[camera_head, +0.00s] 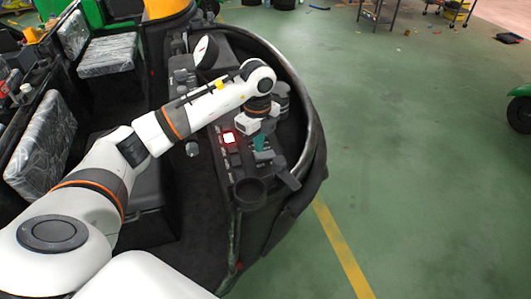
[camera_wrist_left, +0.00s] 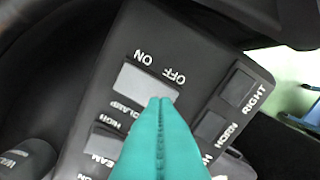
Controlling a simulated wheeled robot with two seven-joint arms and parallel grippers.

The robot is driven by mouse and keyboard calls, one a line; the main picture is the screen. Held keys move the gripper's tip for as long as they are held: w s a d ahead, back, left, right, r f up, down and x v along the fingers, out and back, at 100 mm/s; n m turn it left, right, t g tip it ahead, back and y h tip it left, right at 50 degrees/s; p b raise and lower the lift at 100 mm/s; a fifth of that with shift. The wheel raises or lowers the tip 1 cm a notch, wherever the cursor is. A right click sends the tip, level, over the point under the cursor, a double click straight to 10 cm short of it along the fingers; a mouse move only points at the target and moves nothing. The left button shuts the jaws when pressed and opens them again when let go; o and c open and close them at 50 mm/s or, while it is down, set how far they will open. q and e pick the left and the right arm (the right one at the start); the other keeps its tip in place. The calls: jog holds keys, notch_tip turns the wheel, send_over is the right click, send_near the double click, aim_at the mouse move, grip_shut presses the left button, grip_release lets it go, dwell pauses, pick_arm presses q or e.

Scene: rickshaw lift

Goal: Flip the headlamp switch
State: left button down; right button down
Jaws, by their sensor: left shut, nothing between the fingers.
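The headlamp switch (camera_wrist_left: 136,82) is a grey rocker on a black panel (camera_wrist_left: 205,55) in the left wrist view, marked ON at one end and OFF at the other. Part of its label is hidden behind my fingers. My left gripper (camera_wrist_left: 160,102) has teal fingers pressed together with nothing between them. Their tips overlap the OFF end of the rocker; I cannot tell whether they touch it. In the head view the left gripper (camera_head: 261,143) points down over the rickshaw's dashboard (camera_head: 226,165). The right gripper is not in view.
Horn switch (camera_wrist_left: 211,127) and right-turn switch (camera_wrist_left: 238,88) sit beside the headlamp switch. A round cup-like holder (camera_head: 250,191) is nearer me.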

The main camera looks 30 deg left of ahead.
aim_at(259, 155)
pick_arm(q)
jog(key=shift+f+b, duration=0.65)
jog(key=shift+f, duration=0.35)
dwell(0.4)
jog(key=shift+r+p, duration=2.65)
jog(key=shift+r, duration=0.95)
jog(key=shift+f, duration=0.1)
